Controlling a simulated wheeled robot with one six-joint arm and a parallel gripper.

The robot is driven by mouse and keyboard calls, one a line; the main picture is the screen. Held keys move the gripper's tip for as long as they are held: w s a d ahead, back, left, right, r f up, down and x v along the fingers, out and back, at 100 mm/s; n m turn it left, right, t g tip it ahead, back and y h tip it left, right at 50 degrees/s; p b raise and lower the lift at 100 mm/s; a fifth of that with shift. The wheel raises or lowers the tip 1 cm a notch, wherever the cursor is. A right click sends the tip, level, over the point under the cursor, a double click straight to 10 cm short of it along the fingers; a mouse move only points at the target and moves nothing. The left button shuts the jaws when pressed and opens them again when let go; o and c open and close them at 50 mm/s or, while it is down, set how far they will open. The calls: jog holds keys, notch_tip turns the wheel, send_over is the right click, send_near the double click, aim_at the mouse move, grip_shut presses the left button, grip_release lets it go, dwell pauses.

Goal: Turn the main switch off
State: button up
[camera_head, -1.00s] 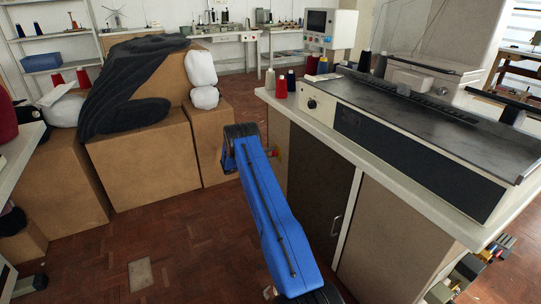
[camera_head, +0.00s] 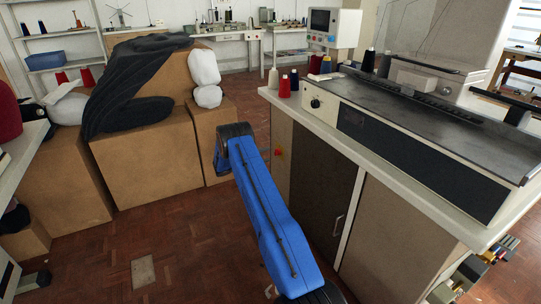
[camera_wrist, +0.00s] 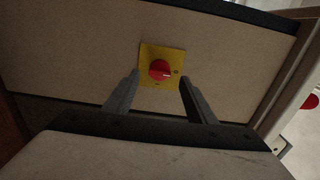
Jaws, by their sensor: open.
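The main switch is a round red knob (camera_wrist: 159,70) on a square yellow plate (camera_wrist: 147,53), fixed to a beige panel. In the wrist view it sits ahead of my gripper (camera_wrist: 154,90), roughly midway between the two fingers. The fingers are apart and empty, and the knob looks clear of both. In the head view the red knob (camera_head: 278,152) shows small on the side of the cabinet, just right of my blue arm. My gripper is hidden behind the arm there.
The cabinet's worktop (camera_head: 395,150) carries a long machine (camera_head: 420,130) and thread cones (camera_head: 284,86). Cardboard boxes (camera_head: 150,165) with dark cloth (camera_head: 130,85) stand at the left. Wooden floor (camera_head: 180,240) is free between them.

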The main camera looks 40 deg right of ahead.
jog(key=v, duration=1.2)
jog(key=s+a+r+m+y, duration=0.2)
jog(key=s+a+r+m, duration=0.15)
jog(key=r, duration=0.65)
jog(key=s+a+r+m+y, duration=0.25)
jog(key=s+r+m, duration=0.25)
jog(key=r, duration=0.4)
jog(key=s+a+r+m+t+y, duration=0.1)
jog(key=s+a+r+m+y, duration=0.1)
jog(key=s+a+r+m, duration=0.4)
jog(key=s+a+r+m+t+y, duration=0.1)
jog(key=s+a+r+m+y, duration=0.15)
jog(key=s+a+r, duration=0.55)
jog(key=s+a+r+m+t+y, duration=0.15)
jog(key=s+a+m, duration=0.25)
jog(key=s, duration=0.6)
jog(key=s+a+r+m+t+y, duration=0.1)
jog(key=s+a+r+m+y, duration=0.25)
jog(key=s, duration=0.65)
jog(key=s+a+f+m+t+y, duration=0.1)
jog(key=s+a+f+m+t, duration=0.1)
jog(key=s+a+m, duration=0.2)
jog(key=s+a+f+m+t+y, duration=0.2)
jog(key=s+a+m, duration=0.3)
jog(key=s, duration=0.8)
jog(key=a, duration=0.3)
jog(key=shift+y, duration=0.3)
